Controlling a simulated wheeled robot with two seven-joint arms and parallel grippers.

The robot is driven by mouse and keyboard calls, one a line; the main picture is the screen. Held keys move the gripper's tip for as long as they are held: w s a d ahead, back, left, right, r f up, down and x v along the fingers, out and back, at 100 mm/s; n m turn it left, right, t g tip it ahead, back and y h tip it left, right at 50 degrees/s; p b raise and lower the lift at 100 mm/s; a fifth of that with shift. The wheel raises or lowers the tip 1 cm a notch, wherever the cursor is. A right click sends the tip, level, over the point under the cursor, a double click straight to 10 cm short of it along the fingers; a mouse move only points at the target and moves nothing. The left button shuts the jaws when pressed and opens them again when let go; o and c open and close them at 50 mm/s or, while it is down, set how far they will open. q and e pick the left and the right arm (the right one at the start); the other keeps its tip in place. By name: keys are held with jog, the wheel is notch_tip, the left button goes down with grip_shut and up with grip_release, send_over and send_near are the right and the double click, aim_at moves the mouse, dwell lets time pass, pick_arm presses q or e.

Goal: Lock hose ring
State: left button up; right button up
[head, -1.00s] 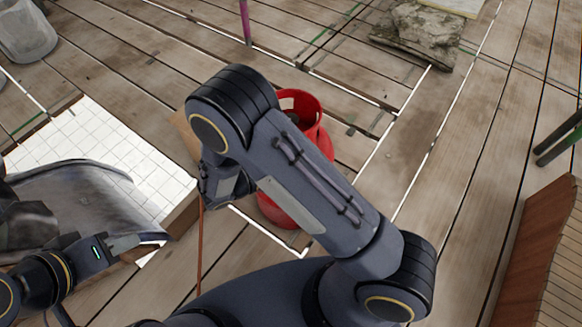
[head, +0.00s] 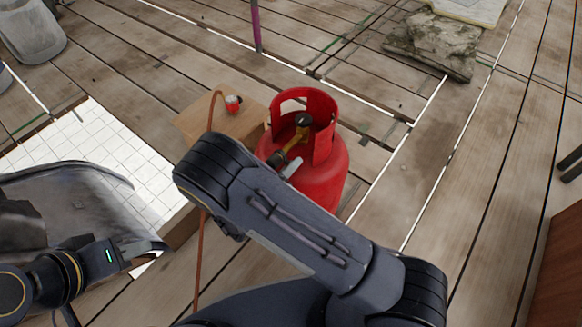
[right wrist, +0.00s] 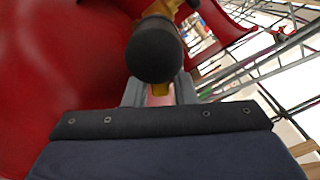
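The red gas cylinder (head: 325,185) stands upright in the middle of the head view, with a brass valve (head: 294,148) and black knob (head: 303,120) inside its collar. A brown hose (head: 202,250) arches up beside it; its end near the valve is hidden by my right arm. In the right wrist view, my right gripper's (right wrist: 160,92) two grey fingers stand apart beneath a round black end (right wrist: 155,50) on a brass part. I cannot tell whether they touch it. My left gripper (head: 145,250) is low left, away from the cylinder; its opening is unclear.
A wooden box (head: 185,125) behind the hose carries a small red and white item (head: 233,103). A white tiled surface (head: 130,150) and grey curved tray (head: 75,185) lie left. A stone block (head: 435,45) sits far right. Plank floor right of the cylinder is clear.

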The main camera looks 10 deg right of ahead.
jog(key=shift+d, duration=0.1)
jog(key=shift+c, duration=0.2)
grip_shut()
jog(key=shift+w+a+f+m, duration=0.1)
jog(key=shift+w+f+m, duration=0.1)
jog(key=shift+m, duration=0.4)
jog(key=shift+w+a+f+m, duration=0.1)
jog(key=shift+f+m, duration=0.05)
jog(key=shift+m, duration=0.45)
jog(key=shift+o, duration=0.2)
grip_release()
